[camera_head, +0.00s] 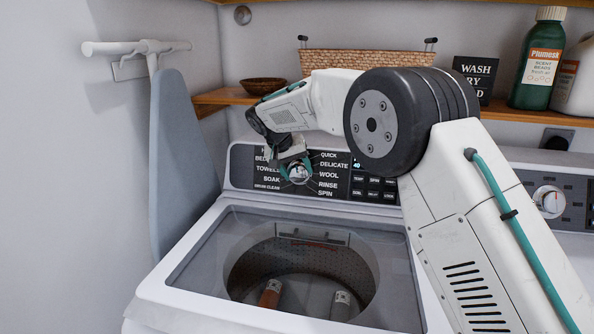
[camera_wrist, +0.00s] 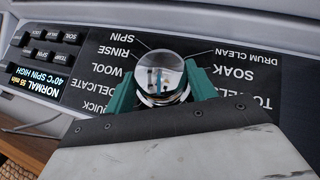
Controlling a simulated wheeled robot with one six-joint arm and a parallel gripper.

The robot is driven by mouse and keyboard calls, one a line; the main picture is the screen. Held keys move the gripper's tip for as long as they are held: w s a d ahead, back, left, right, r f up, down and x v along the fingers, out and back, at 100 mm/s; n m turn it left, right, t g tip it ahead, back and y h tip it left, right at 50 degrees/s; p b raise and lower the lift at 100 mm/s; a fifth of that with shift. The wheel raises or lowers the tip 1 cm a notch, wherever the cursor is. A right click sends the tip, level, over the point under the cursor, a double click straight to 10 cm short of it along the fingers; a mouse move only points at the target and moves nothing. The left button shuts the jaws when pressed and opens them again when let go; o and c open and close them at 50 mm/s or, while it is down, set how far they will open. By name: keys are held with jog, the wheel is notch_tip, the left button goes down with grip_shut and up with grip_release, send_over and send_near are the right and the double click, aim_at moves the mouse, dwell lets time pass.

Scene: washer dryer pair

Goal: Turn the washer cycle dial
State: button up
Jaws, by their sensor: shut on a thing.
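The washer cycle dial (camera_head: 300,173) is a round, shiny silver knob on the washer's black control panel (camera_head: 327,187). In the wrist view the dial (camera_wrist: 160,75) sits between the two green fingers of my gripper (camera_wrist: 160,90). My gripper (camera_head: 294,168) is shut on the dial, one finger on each side. A blue line shows on the dial's face in the wrist view. Cycle names such as Soak, Rinse, Spin, Wool and Delicate ring the dial. My gripper hides some of the labels at the top. A small display (camera_wrist: 42,79) reads Normal, 40°C, Spin High.
The washer's glass lid (camera_head: 200,255) is closed over the drum. An ironing board (camera_head: 180,150) leans at the left wall. A wooden shelf above holds a bowl (camera_head: 263,86), a basket (camera_head: 375,63), a sign (camera_head: 474,78) and a green bottle (camera_head: 537,65). A second panel with a dial (camera_head: 549,201) is at right.

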jog(key=shift+a+n+h, duration=0.25)
jog(key=shift+n+h, duration=0.45)
jog(key=shift+h, duration=0.5)
jog(key=o, duration=1)
jog(key=shift+a, duration=0.1)
jog(key=v, duration=0.7)
jog(key=shift+s+a+r, duration=0.15)
jog(key=shift+a+r, duration=0.05)
jog(key=shift+a, duration=0.05)
